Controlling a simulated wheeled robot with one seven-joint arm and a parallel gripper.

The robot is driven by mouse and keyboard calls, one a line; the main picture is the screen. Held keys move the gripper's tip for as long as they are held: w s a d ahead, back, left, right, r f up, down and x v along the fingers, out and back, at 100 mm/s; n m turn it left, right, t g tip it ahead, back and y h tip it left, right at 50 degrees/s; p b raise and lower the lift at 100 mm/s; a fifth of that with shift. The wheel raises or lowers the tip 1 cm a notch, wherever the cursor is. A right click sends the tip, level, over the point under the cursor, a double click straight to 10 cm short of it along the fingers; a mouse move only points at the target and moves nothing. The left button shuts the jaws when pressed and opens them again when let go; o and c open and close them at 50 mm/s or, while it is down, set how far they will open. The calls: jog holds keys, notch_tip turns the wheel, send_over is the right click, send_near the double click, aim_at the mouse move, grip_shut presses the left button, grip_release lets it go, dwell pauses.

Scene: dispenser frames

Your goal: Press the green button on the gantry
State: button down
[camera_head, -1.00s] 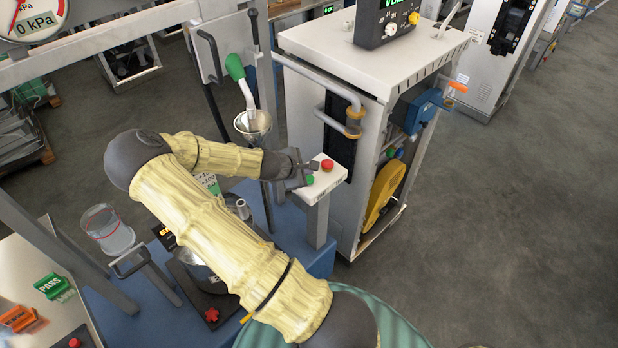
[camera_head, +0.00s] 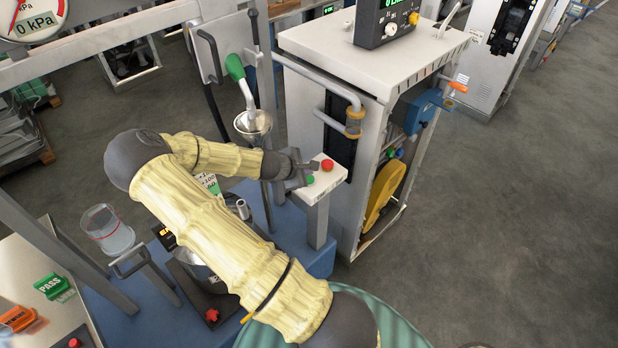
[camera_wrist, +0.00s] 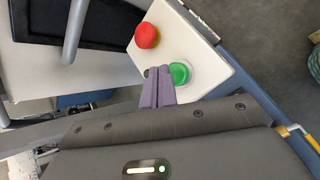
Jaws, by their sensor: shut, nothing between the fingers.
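The green button (camera_head: 310,180) sits on a small white panel (camera_head: 322,190) on a post, beside a red button (camera_head: 327,165). In the wrist view the green button (camera_wrist: 180,73) shows just right of the fingertips, with the red button (camera_wrist: 147,36) above and to the left. My gripper (camera_head: 304,172) is shut and empty, its fingers side by side. In the wrist view the fingertips (camera_wrist: 158,74) overlap the green button's left edge. I cannot tell whether they touch it.
A white cabinet (camera_head: 345,50) with a bent pipe stands right behind the panel. A clear beaker (camera_head: 108,230) is at the left. Open floor (camera_head: 490,220) lies to the right.

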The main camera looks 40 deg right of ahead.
jog(key=shift+f, duration=0.1)
jog(key=shift+f+b, duration=0.3)
jog(key=shift+b, duration=0.05)
jog(key=shift+f+b, duration=0.3)
jog(key=shift+f, duration=0.15)
dwell(1.0)
jog(key=shift+r+p, duration=0.75)
jog(key=shift+r, duration=0.15)
jog(key=shift+r+p, duration=2)
jog(key=shift+r, duration=0.55)
